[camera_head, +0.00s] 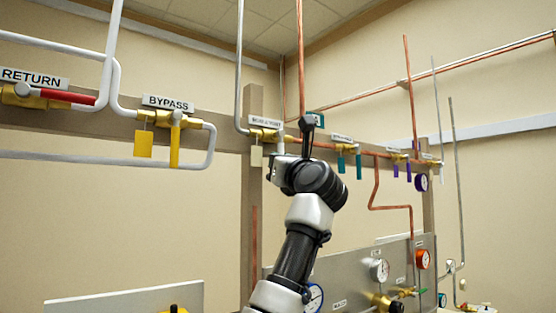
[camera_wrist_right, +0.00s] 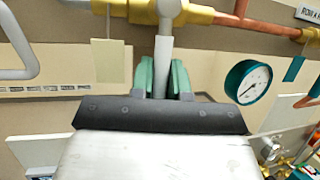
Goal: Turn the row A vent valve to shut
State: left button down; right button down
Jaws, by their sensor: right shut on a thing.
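The row A vent valve is a brass body (camera_head: 265,134) on a horizontal pipe run, under a small white label (camera_head: 267,122) whose print is blurred. Its grey lever (camera_head: 280,146) points down, across the pipe. In the right wrist view the brass body (camera_wrist_right: 200,14) is at the top and the lever (camera_wrist_right: 164,55) runs down from it. My right gripper (camera_wrist_right: 164,80) is shut on the lever, with a green pad on each side. In the head view my right arm hides much of this grip. My left gripper is not in view.
A cream tag (camera_head: 256,155) hangs beside the valve. A teal gauge (camera_wrist_right: 248,82) is close to the right of my gripper. The BYPASS valve (camera_head: 175,120) is to the left, and a valve with teal tags (camera_head: 341,163) is to the right. A gauge panel (camera_head: 345,270) stands below.

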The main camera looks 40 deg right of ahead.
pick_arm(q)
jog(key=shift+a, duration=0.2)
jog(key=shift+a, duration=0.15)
pick_arm(e)
jog(key=c, duration=1.1)
grip_release()
jog(key=shift+a, duration=0.1)
jog(key=shift+s+f+b, duration=0.25)
jog(key=shift+s+b, duration=0.1)
pick_arm(q)
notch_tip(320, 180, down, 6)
jog(key=b, duration=0.5)
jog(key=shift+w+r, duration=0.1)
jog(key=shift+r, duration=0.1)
pick_arm(e)
jog(key=v, duration=1)
jog(key=shift+r, duration=0.1)
